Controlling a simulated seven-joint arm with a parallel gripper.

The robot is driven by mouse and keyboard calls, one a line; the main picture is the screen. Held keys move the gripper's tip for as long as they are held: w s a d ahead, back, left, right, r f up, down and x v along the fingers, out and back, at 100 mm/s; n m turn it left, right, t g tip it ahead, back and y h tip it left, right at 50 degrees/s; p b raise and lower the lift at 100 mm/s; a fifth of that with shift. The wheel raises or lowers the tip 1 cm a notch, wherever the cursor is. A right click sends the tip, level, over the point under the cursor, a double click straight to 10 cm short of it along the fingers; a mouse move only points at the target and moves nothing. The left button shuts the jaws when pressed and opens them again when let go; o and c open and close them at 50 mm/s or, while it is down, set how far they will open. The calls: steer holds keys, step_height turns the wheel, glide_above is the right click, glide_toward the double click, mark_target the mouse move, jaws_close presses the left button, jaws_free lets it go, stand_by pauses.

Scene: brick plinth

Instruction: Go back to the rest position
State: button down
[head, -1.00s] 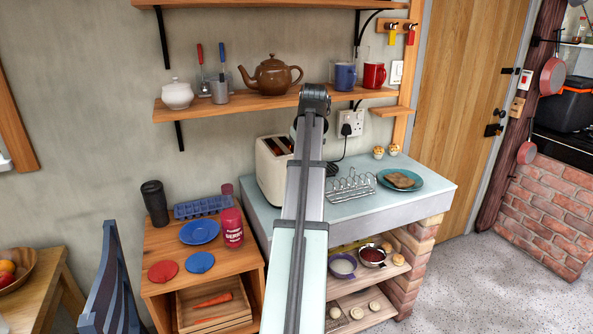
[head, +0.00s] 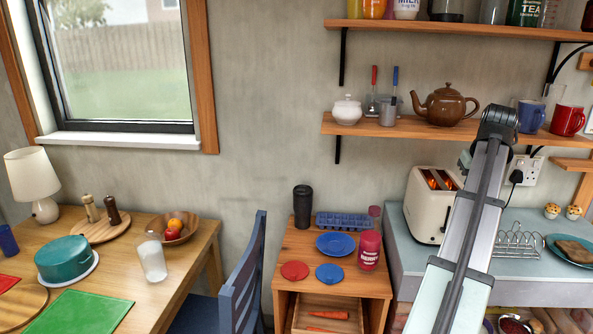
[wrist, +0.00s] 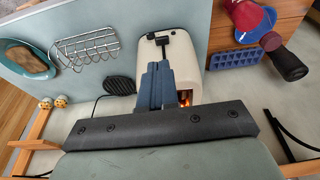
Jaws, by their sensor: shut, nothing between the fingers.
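My gripper (wrist: 162,72) shows in the wrist view with its blue-grey fingers together and nothing between them. It is in front of the cream toaster (wrist: 192,28); I cannot tell the exact gap. In the head view my arm rises at the right, its top end overlapping the shelf edge, and hides the gripper. The toaster (head: 424,213) stands on the pale counter (head: 412,262) left of my arm, its slots glowing orange. A wire toast rack (head: 518,241) and a teal plate (head: 553,243) with toast (head: 574,250) are right of my arm.
A wooden shelf (head: 350,127) with teapot (head: 445,106) and mugs is behind my arm's top end. Left of the counter, a low cabinet (head: 285,243) holds a black tumbler (head: 303,206) and a red bottle (head: 369,250). A blue chair (head: 245,275) and table (head: 195,262) are further left.

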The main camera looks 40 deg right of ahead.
steer(key=shift+f, duration=0.1)
